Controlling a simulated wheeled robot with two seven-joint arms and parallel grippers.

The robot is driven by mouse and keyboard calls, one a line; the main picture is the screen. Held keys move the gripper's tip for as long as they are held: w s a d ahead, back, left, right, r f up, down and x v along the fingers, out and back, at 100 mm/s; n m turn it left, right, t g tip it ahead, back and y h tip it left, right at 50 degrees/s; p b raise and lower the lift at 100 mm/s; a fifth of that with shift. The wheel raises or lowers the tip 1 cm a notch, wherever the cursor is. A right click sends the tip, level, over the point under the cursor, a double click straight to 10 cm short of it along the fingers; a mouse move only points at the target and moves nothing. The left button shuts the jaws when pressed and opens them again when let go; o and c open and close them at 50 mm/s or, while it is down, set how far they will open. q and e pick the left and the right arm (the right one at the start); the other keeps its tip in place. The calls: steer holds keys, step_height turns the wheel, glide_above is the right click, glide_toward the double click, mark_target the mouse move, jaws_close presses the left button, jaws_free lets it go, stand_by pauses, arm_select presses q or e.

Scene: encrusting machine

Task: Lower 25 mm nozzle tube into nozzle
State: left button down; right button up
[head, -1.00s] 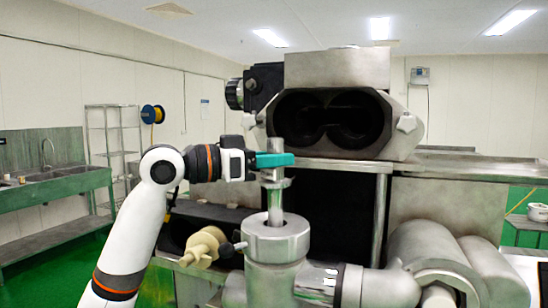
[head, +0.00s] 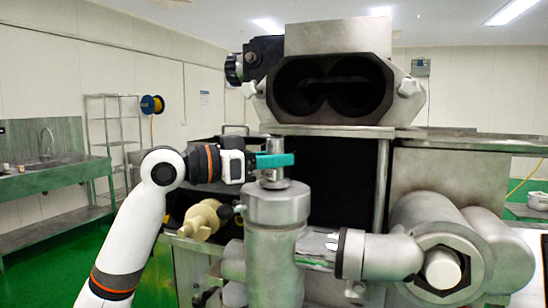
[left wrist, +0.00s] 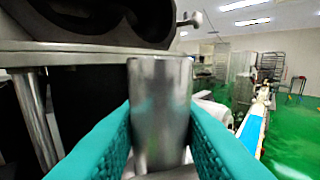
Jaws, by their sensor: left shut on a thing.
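The metal nozzle tube (head: 275,149) stands upright in the head view, with its lower part inside the top of the round steel nozzle (head: 277,207). Its collar sits just above the nozzle's rim. My left gripper (head: 276,160) is shut on the tube's upper part, with its teal fingers level above the nozzle. In the left wrist view the tube (left wrist: 160,105) stands between both teal fingers, which press on its sides. The tube's lower end is hidden inside the nozzle. My right gripper is not in view.
The machine's twin-bore steel housing (head: 335,88) stands behind the nozzle. A horizontal pipe (head: 385,257) runs right from the nozzle body to a hexagonal fitting (head: 445,262). A beige knobbed part (head: 205,220) is close on the left, below my left arm.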

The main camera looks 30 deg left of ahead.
arm_select(q)
steer(key=shift+f, duration=0.1)
steer(key=c, duration=0.8)
jaws_free()
steer(key=shift+s, duration=0.1)
steer(key=shift+s+a+f+b, duration=0.1)
steer(key=shift+s+a+b, duration=0.2)
steer(key=shift+s, duration=0.1)
steer(key=b+v, duration=0.3)
steer(key=v, duration=0.3)
steer(key=shift+s+a, duration=0.15)
stand_by(0.9)
